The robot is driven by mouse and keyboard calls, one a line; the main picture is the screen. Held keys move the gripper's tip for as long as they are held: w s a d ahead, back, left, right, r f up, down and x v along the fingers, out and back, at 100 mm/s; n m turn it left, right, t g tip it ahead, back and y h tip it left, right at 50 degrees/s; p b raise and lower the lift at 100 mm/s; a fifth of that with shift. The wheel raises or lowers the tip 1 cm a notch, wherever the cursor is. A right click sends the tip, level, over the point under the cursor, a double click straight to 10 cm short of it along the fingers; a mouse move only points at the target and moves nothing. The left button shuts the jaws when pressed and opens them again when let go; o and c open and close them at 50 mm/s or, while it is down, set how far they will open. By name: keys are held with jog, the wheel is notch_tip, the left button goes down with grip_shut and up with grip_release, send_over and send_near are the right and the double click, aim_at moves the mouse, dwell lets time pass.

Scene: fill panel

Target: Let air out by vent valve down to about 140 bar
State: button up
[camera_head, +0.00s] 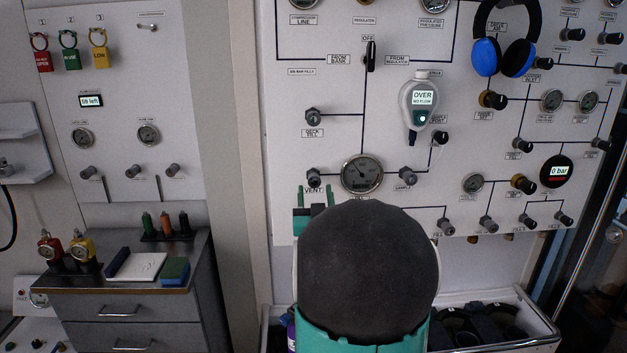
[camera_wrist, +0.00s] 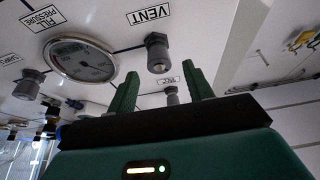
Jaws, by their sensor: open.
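The vent valve (camera_head: 314,178) is a dark knob on the white panel, just left of the fill pressure gauge (camera_head: 362,174). In the wrist view the vent knob (camera_wrist: 157,52) sits below its VENT label, with the round gauge (camera_wrist: 80,60) to its left. The gauge needle shows, but its reading is too small to tell. My gripper (camera_head: 314,196) is just below the vent knob in the head view. In the wrist view its two green fingers (camera_wrist: 158,90) are spread apart with nothing between them. The knob appears beyond the fingertips, apart from them.
Another knob (camera_head: 408,175) is right of the gauge, and one (camera_head: 313,117) is above the vent valve. A handheld display (camera_head: 420,100) reads OVER, NO FLOW. Blue headphones (camera_head: 503,45) hang at upper right. A grey cabinet (camera_head: 120,306) stands at left.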

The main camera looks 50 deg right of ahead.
aim_at(315, 182)
jog(key=x, duration=0.5)
jog(key=shift+w+d+r, duration=0.1)
jog(key=shift+d, duration=0.05)
jog(key=shift+c, duration=0.2)
